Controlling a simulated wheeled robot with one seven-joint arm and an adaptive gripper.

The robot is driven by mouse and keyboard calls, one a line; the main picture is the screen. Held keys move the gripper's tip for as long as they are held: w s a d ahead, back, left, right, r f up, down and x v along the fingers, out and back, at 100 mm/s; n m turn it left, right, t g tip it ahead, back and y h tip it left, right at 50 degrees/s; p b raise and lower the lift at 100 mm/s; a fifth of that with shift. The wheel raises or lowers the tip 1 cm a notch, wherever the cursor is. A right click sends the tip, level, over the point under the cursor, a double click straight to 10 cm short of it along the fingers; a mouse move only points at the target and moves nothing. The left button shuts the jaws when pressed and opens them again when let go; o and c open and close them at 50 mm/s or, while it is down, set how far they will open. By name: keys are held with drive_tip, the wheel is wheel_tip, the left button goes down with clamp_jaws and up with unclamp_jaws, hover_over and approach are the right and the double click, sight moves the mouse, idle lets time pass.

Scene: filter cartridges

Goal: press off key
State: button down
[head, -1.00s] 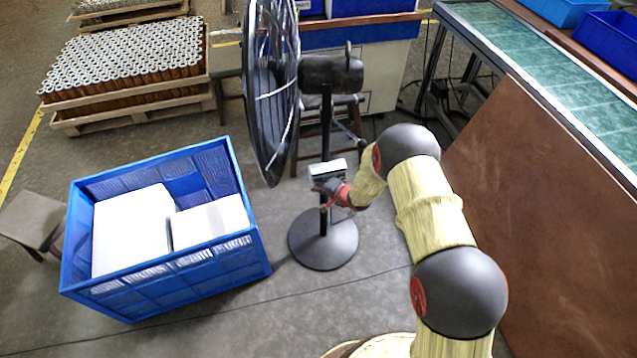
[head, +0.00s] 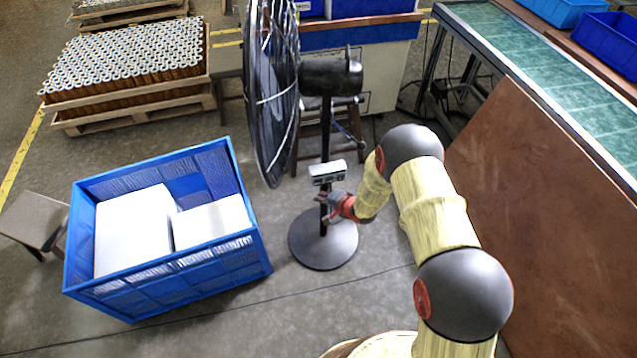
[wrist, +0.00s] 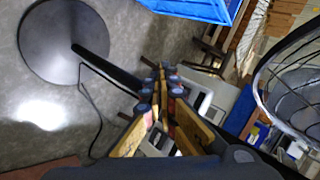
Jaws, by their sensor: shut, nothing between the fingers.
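The standing fan (head: 275,95) has a dark round head, a black pole and a round base (head: 323,240). A small light-grey control box (head: 328,171) with a dark front strip sits on its pole; I cannot make out which key is the off key. My gripper (head: 323,207) is shut and empty, just below the control box and apart from it in the head view. In the wrist view my shut fingers (wrist: 162,75) stand in front of the pale box (wrist: 195,96) and hide part of it. The keys are not legible there either.
A blue crate (head: 265,262) with white boxes stands left of the fan. A brown board (head: 560,220) leans at right beside a green-topped conveyor (head: 560,70). A stool (head: 350,105) is behind the pole. A thin cable crosses the floor.

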drive_tip(key=shift+s+d, duration=0.15)
drive_tip(key=shift+s, duration=0.4)
drive_tip(key=shift+s+d, duration=0.15)
drive_tip(key=shift+s, duration=0.4)
drive_tip(key=s+d+f+n+g+h, duration=0.3)
drive_tip(key=s+d+f+n, duration=0.1)
drive_tip(key=s+d+f, duration=0.2)
drive_tip(key=s+d+r+n+g+h, duration=0.2)
drive_tip(key=s+d+r+h, duration=0.1)
drive_tip(key=s+d+r, duration=0.25)
drive_tip(key=s+d+r+t, duration=0.1)
drive_tip(key=s+r, duration=0.7)
drive_tip(key=r, duration=0.8)
drive_tip(key=s+d+r+n+t, duration=0.1)
drive_tip(key=s+d+r, duration=0.3)
drive_tip(key=r, duration=1.2)
drive_tip(key=s+d+r+t, duration=0.1)
drive_tip(key=s+d+r, duration=0.2)
drive_tip(key=s+r, duration=0.9)
wheel_tip(320, 180, up, 5)
drive_tip(key=shift+f+n, duration=0.15)
drive_tip(key=shift+n, duration=0.25)
